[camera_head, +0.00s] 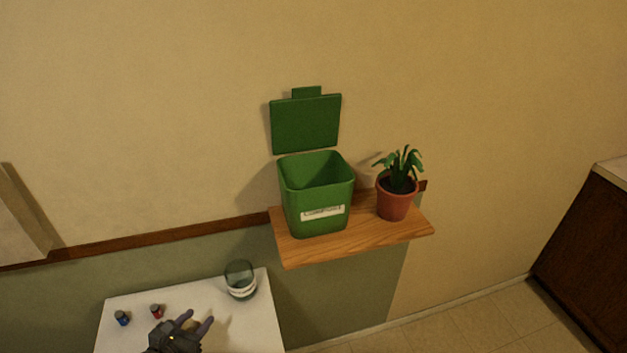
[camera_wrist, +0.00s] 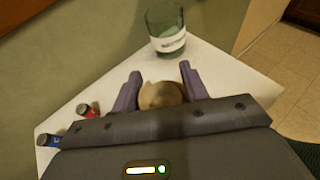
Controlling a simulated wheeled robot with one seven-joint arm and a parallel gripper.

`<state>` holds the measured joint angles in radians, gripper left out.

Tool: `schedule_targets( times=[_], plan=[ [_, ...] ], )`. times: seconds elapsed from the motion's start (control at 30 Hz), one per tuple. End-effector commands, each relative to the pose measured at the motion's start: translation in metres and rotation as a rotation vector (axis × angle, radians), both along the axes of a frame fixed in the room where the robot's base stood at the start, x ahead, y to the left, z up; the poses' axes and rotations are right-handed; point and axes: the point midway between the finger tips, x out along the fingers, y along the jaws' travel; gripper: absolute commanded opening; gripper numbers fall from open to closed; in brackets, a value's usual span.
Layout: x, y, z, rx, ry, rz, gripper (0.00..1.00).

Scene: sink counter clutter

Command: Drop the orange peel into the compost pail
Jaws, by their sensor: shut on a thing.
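The green compost pail (camera_head: 318,195) stands upright on a wooden wall shelf in the head view, its lid (camera_head: 305,122) raised and its mouth open. A white label is on its front. My gripper (camera_head: 197,321) is low in the head view, over the white counter, below and left of the pail. In the wrist view my gripper (camera_wrist: 159,75) is shut on a tan, rounded piece, the orange peel (camera_wrist: 161,95), held between its two purple fingers. The lower part of the peel is hidden by the gripper body. I cannot tell its height above the counter.
A potted plant (camera_head: 394,197) stands right of the pail on the shelf (camera_head: 300,252). A glass jar (camera_head: 240,281) stands at the back right of the white counter (camera_head: 247,325). A red item (camera_head: 156,311) and a blue item (camera_head: 122,318) are at its left.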

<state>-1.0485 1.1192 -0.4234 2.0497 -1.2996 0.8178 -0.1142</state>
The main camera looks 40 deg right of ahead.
Motion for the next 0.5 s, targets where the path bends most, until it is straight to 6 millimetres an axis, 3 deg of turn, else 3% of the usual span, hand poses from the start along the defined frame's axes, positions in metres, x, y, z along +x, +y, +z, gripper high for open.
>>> schedule_targets(
  times=[0.3, 0.5],
  plan=[
    [0.0, -0.079, -0.021, -0.023, -0.009, 0.015, 0.23],
    [-0.007, -0.111, -0.034, -0.002, 0.007, 0.021, 0.23]
  ],
)
